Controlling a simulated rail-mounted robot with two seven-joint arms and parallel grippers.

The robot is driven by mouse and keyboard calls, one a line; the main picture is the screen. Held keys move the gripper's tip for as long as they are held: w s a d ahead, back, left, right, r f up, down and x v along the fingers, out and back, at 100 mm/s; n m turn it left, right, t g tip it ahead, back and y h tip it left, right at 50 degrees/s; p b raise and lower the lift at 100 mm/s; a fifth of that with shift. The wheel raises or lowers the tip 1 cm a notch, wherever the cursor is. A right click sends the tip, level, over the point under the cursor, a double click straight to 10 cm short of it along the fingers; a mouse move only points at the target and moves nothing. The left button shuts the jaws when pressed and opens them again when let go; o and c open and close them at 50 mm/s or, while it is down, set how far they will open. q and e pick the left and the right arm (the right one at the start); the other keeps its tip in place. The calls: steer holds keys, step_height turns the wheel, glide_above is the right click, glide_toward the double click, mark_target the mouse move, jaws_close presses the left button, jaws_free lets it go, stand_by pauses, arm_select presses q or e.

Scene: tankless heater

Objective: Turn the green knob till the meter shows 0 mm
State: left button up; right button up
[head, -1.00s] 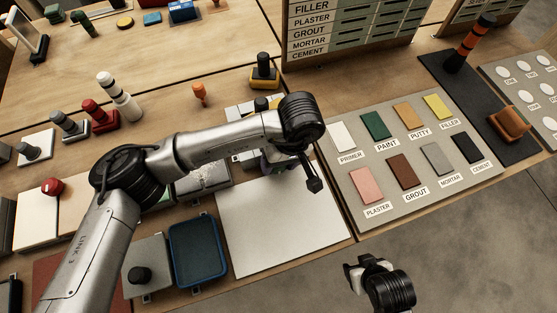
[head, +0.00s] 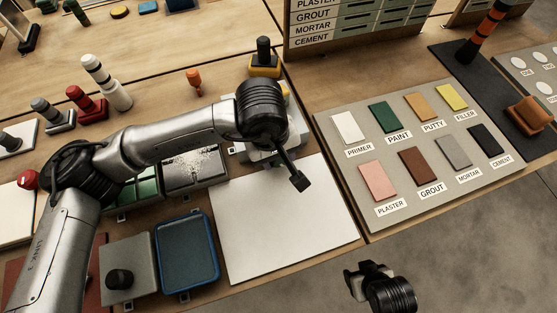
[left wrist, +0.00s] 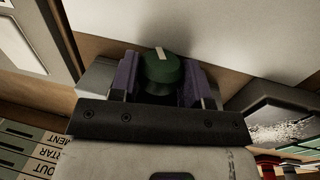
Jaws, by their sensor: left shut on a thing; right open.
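The green knob (left wrist: 162,68) with a pale pointer line sits between the purple fingers of my left gripper (left wrist: 162,80) in the left wrist view. The fingers are shut on its two sides. In the head view my left wrist covers the knob and most of the pale device (head: 262,153) under it. The meter's reading cannot be made out in either view. My right gripper (head: 362,273) is at the bottom right of the head view, away from the table edge, open and empty.
A blank white sheet (head: 290,220) lies in front of the device. A grey board (head: 345,165) with several coloured samples is to the right. A blue tray (head: 187,250) is at the front left. A yellow-based tool (head: 264,65) stands behind my wrist.

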arm_select(q)
steer(key=shift+h+b, duration=0.3)
steer(key=shift+b, duration=0.1)
arm_select(e)
steer(key=shift+f, duration=0.8)
arm_select(q)
steer(key=o, duration=0.7)
steer(key=shift+c, duration=0.2)
arm_select(e)
steer(key=shift+d, duration=0.15)
arm_select(q)
steer(key=shift+r, duration=0.1)
steer(key=p+v, duration=0.4)
steer(key=v, duration=0.9)
steer(key=shift+s+a+r+p, duration=0.2)
steer(key=shift+a+r+p, duration=0.05)
steer(key=shift+p, duration=0.15)
arm_select(e)
step_height(320, 180, up, 5)
steer(key=shift+f, duration=0.1)
